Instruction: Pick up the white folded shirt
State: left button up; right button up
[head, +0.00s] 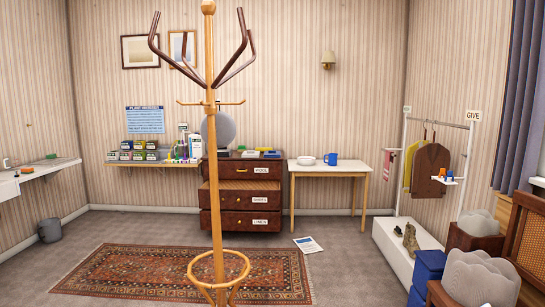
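I cannot make out a white folded shirt in the head view. A dark wooden chest of drawers (280,190) stands against the back wall, with white labels on its drawer fronts. The middle drawer (225,201) seems to be pulled out, and a tan surface shows above its front. I cannot tell what lies inside. Neither of my grippers is in view.
A wooden coat stand (213,130) rises close in front, partly hiding the chest. A patterned rug (120,273) lies on the floor with a paper (308,245) beyond it. A white table (345,170) and a garment rail (437,122) stand to the right.

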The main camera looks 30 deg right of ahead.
aim_at(251, 152)
jog(key=i+u, duration=0.45)
jog(key=i, duration=1.15)
jog(key=i+j, duration=0.1)
jog(key=i, duration=1.05)
jog(key=i+j, duration=0.1)
jog(key=i, duration=1.05)
jog(key=i+l+z, duration=0.25)
jog(key=i+z, duration=0.2)
jog(key=i+l+z, duration=0.1)
jog(key=i+z, duration=0.3)
jog(key=i+j+z, duration=0.1)
jog(key=i+z, duration=0.35)
jog(key=i+j+z, duration=0.3)
jog(key=i+z, duration=0.15)
jog(key=i+l+z, duration=0.15)
jog(key=i+z, duration=0.2)
jog(key=i, duration=0.35)
jog(key=i+z, duration=0.4)
jog(key=i, duration=0.3)
jog(key=i+j+z, duration=0.35)
jog(key=i, duration=0.35)
jog(key=i+l+u, duration=0.3)
jog(key=i+l, duration=0.3)
jog(key=i+l+u, duration=0.35)
jog(key=i+l, duration=0.25)
jog(key=l, duration=0.1)
